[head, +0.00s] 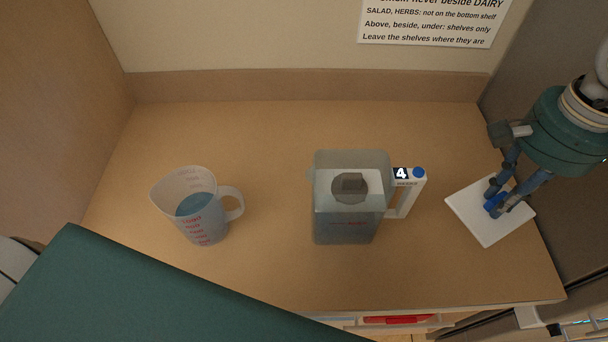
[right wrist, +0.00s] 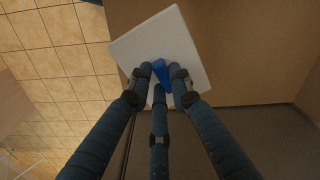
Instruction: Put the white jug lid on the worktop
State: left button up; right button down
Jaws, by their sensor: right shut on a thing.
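The white jug lid (head: 479,222) is a flat white square with a blue knob (head: 493,202). It is at the right end of the wooden worktop (head: 270,122). My right gripper (head: 496,200) is shut on the blue knob from above. In the right wrist view the fingers (right wrist: 162,82) close around the knob, and the white plate (right wrist: 190,45) reaches past the worktop edge over the floor. I cannot tell whether the lid touches the worktop. A clear square jug (head: 345,225) with a white handle marked 4 stands mid-worktop. My left gripper is out of view.
A clear measuring cup (head: 205,230) with bluish liquid and red markings stands on the left of the worktop. A wall sign (head: 432,22) hangs behind. The worktop is bare behind the vessels and between them. A dark grey panel (head: 550,60) bounds the right side.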

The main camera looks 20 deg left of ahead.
jog(key=m, duration=0.1)
jog(key=w+m, duration=0.1)
jog(key=m, duration=0.1)
jog(key=r+m, duration=0.1)
jog(key=shift+w+d+m, duration=0.2)
jog(key=shift+d+m, duration=0.05)
jog(key=shift+m, duration=0.15)
jog(key=m, duration=0.3)
jog(key=d+r+m, duration=0.1)
jog(key=shift+w+m, duration=0.4)
jog(key=shift+w+d+r+m, duration=0.1)
jog(key=shift+w+r+m, duration=0.05)
jog(key=shift+m, duration=0.4)
jog(key=shift+w+d+r+m, duration=0.1)
jog(key=shift+m, duration=0.45)
jog(key=m, duration=0.2)
jog(key=w+r+m, duration=0.1)
jog(key=m, duration=0.3)
jog(key=shift+w+d+r+m, duration=0.2)
jog(key=shift+w+d+m, duration=0.05)
jog(key=shift+m, duration=0.05)
jog(key=m, duration=0.3)
jog(key=shift+w+d+r, duration=0.25)
jog(key=shift+d+r, duration=0.05)
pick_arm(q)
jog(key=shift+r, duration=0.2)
pick_arm(e)
jog(key=shift+w+d+r+m, duration=0.1)
jog(key=shift+r+m, duration=0.05)
jog(key=shift+m, duration=0.75)
